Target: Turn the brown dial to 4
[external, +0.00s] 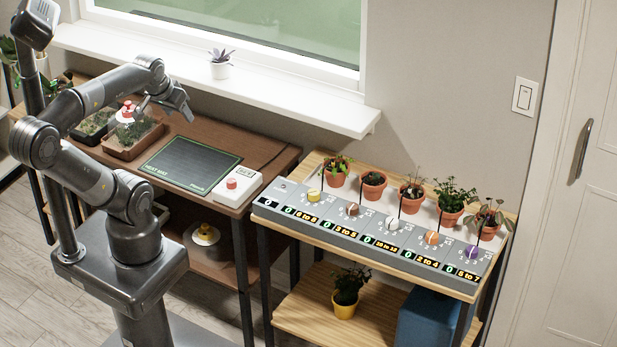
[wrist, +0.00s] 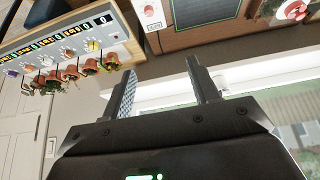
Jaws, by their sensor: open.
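The brown dial (external: 352,209) is the second knob from the left on the grey control panel (external: 283,192), between a yellow dial (external: 313,195) and a white one (external: 391,223). The green digit below it reads 0, beside a "3 to 5" label. Its pointer direction is too small to read. My gripper (external: 168,106) is open and empty above the brown table at the left, well away from the panel. In the wrist view, my gripper (wrist: 162,82) has its fingers apart with nothing between them; the panel (wrist: 82,33) shows at upper left.
Several potted plants (external: 373,185) stand behind the dials. An orange dial (external: 432,238) and a purple dial (external: 471,252) are farther right. A white box with a red button (external: 231,184), a black mat (external: 190,164) and a clear-covered tray (external: 133,138) sit on the brown table (external: 268,158).

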